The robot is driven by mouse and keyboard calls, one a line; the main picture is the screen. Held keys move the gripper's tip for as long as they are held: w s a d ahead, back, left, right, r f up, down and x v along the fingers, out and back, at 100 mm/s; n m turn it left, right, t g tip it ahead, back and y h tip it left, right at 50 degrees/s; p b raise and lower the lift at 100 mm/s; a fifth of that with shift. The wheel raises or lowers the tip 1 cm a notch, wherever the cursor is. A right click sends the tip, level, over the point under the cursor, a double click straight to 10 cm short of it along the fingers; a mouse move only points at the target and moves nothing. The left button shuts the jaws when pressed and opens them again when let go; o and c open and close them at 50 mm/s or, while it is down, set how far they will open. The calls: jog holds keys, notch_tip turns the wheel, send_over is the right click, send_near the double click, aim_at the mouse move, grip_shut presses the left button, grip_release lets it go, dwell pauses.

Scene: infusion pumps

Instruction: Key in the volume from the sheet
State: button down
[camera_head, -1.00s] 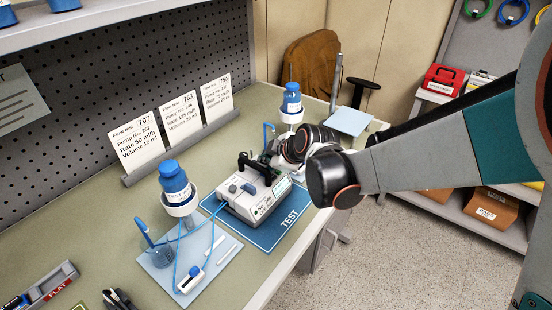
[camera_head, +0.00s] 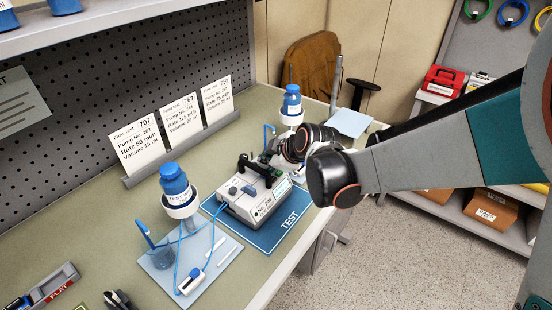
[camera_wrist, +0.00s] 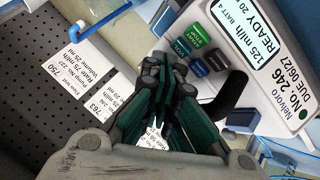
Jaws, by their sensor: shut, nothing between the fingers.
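The pump (camera_head: 245,207), marked No. 246, sits on a blue TEST mat (camera_head: 287,222). In the wrist view its display (camera_wrist: 249,30) reads 125 ml/h and READY, with a 20 partly visible; green and blue buttons (camera_wrist: 198,67) lie beside it. The flow-test sheets stand behind: 707 (camera_head: 138,143), 763 (camera_head: 181,117) and 750 (camera_head: 217,99). Sheet 763 gives pump No. 246, 125 ml/h, 20 ml. My gripper (camera_wrist: 164,63) is shut and empty, its tips close to the buttons; contact cannot be told. In the head view it is partly hidden over the pump.
A blue-capped bottle (camera_head: 175,186) stands on a holder left of the pump, with tubing running to a pale tray (camera_head: 160,262). Another bottle (camera_head: 291,101) stands behind the pump. A FLAT-labelled box (camera_head: 50,287) lies at the front left.

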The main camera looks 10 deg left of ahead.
aim_at(269, 170)
jog(key=shift+r, duration=0.25)
jog(key=shift+r+p, duration=1.8)
jog(key=shift+r, duration=0.7)
